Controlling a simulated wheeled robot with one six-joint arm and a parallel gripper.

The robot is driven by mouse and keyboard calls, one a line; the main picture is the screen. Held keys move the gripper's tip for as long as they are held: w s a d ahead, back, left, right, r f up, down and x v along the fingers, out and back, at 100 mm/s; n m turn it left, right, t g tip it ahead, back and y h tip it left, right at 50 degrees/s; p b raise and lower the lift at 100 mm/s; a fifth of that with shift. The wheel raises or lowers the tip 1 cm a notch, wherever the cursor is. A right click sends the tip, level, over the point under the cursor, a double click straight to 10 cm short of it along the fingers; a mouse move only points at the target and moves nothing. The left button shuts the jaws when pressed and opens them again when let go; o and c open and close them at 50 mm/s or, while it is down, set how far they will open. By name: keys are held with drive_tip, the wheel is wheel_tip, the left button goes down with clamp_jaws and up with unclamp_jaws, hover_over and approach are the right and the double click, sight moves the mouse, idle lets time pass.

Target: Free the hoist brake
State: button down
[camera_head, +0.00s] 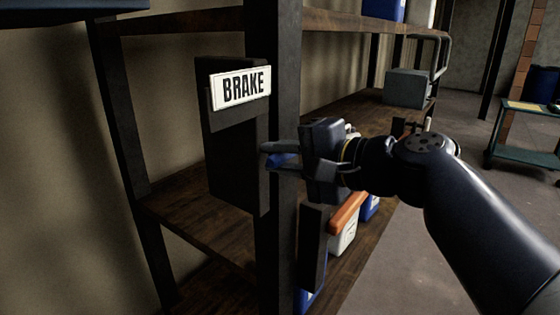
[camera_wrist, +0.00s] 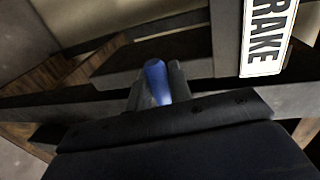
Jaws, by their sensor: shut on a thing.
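A dark upright box carries a white plate reading BRAKE (camera_head: 241,87); the box (camera_head: 227,160) is fixed at the dark shelf post. The plate also shows, turned on its side, at the upper right of the wrist view (camera_wrist: 264,38). My gripper (camera_head: 274,152) reaches in from the right, below and right of the plate. It is shut on a blue handle (camera_wrist: 156,82), which shows between the fingers in the wrist view. In the head view only a small blue piece shows by the fingers. Where the handle joins the box is hidden.
The shelf post (camera_head: 286,60) stands right beside my fingers. A lower wooden shelf (camera_head: 200,215) runs behind. An orange bar (camera_head: 348,212) and white and blue containers sit below my gripper. A grey box (camera_head: 407,88) stands farther back. Open floor (camera_head: 400,265) lies to the right.

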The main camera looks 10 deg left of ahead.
drive_tip(key=c, duration=1.3)
unclamp_jaws()
drive_tip(key=shift+c, duration=0.2)
drive_tip(key=v, duration=1)
drive_tip(key=shift+s+d, duration=0.2)
drive_tip(key=shift+d, duration=0.2)
drive_tip(key=shift+a, duration=0.1)
drive_tip(key=shift+x, duration=5.35)
